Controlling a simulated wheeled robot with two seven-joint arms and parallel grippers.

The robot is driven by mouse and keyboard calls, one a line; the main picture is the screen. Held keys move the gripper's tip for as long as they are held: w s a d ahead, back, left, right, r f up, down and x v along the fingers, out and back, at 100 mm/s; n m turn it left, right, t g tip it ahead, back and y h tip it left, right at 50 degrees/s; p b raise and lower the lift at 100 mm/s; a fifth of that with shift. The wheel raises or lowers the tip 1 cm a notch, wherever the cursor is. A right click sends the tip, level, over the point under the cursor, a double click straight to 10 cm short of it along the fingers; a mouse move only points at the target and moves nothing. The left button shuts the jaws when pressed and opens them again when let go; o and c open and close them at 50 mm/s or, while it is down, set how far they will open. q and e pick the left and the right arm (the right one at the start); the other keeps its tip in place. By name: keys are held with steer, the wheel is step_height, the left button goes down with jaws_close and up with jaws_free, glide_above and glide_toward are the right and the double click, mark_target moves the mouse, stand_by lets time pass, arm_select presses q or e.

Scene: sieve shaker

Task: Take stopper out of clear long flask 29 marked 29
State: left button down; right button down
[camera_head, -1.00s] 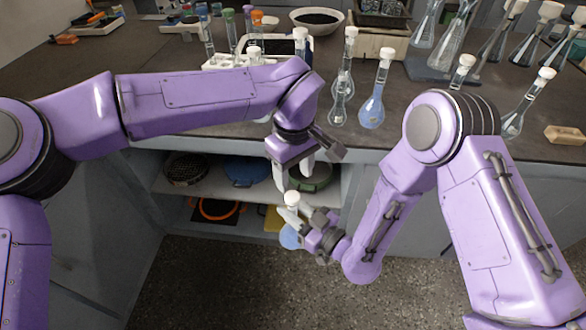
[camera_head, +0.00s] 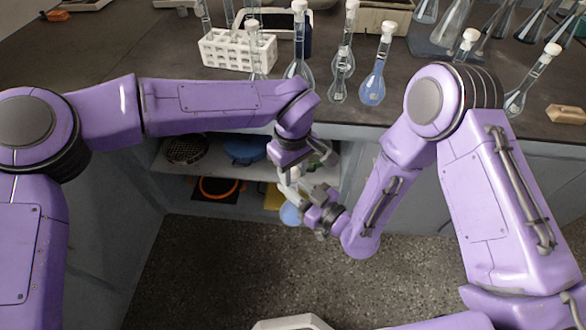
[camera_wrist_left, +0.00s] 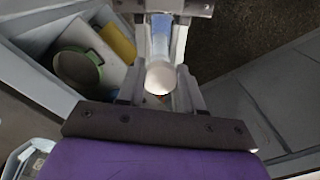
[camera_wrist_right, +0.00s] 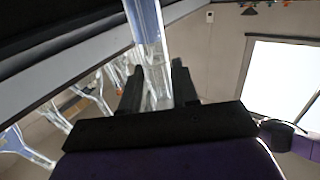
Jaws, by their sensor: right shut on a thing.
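My right gripper (camera_head: 300,198) is shut on the neck of a clear long-necked flask (camera_head: 291,214), held off the bench in front of the open cabinet. Blue shows in its round bulb. In the right wrist view the clear neck (camera_wrist_right: 148,35) runs between the fingers (camera_wrist_right: 158,82). My left gripper (camera_head: 289,183) is just above the right one. In the left wrist view its open fingers (camera_wrist_left: 163,62) stand on both sides of the white stopper (camera_wrist_left: 160,77), which sits on top of the neck. No marking is readable, and the head view mostly hides the stopper.
Stoppered flasks, one with blue liquid (camera_head: 373,88), stand near the bench's front edge, with a white rack (camera_head: 238,52) to their left. More flasks stand at the right. Below, the open cabinet shelf holds round pans (camera_head: 243,150).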

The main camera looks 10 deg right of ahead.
arm_select(q)
steer(key=n, duration=0.4)
steer(key=shift+w+d+r+n, duration=0.1)
steer(key=shift+r+n, duration=0.05)
steer(key=shift+n, duration=0.15)
steer(key=n, duration=0.2)
steer(key=shift+n, duration=0.4)
steer(key=n, duration=0.9)
steer(key=shift+w, duration=0.1)
steer(key=n, duration=0.6)
steer(key=shift+r, duration=0.1)
steer(key=n, duration=0.6)
steer(key=shift+r, duration=0.2)
steer(key=shift+r, duration=0.9)
